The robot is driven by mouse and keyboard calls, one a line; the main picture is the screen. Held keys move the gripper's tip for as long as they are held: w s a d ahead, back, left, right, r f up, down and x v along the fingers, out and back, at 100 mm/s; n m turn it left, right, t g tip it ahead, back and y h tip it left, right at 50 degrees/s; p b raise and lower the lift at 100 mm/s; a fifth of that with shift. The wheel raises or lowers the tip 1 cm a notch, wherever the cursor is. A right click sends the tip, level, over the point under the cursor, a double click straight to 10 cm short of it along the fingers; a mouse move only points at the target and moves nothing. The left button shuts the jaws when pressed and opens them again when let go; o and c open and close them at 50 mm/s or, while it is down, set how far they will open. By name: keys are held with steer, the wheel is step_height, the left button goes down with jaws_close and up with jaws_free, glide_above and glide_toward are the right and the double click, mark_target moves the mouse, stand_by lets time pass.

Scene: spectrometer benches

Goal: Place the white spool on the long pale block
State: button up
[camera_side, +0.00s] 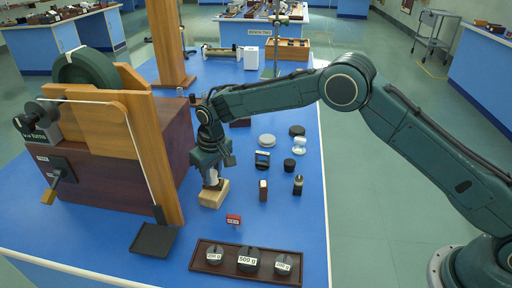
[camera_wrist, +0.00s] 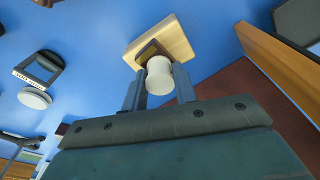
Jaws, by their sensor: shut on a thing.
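The long pale block (camera_side: 212,196) lies on the blue bench top, in front of the dark wooden box. It also shows at the top of the wrist view (camera_wrist: 178,38). My gripper (camera_side: 211,180) points down over the block. Its two fingers (camera_wrist: 160,88) are shut on the white spool (camera_wrist: 159,77), one on each side. The spool is over the block, with a dark square piece (camera_wrist: 149,51) showing between them in the wrist view. I cannot tell whether the spool touches what is below it. In the side view the fingers and block partly hide it.
The wooden box machine (camera_side: 110,150) stands close on the left. A red labelled piece (camera_side: 233,219) and a tray of weights (camera_side: 215,268) lie in front. Several small items, including a black bottle (camera_side: 298,185), stand to the right. Open blue bench lies between them.

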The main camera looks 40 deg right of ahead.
mark_target(216, 175)
steer(key=shift+f, duration=0.3)
steer(key=o, duration=1)
steer(key=shift+r, duration=0.1)
steer(key=r, duration=0.4)
steer(key=s+r, duration=0.1)
steer(key=r, duration=0.7)
steer(key=shift+s+d, duration=0.2)
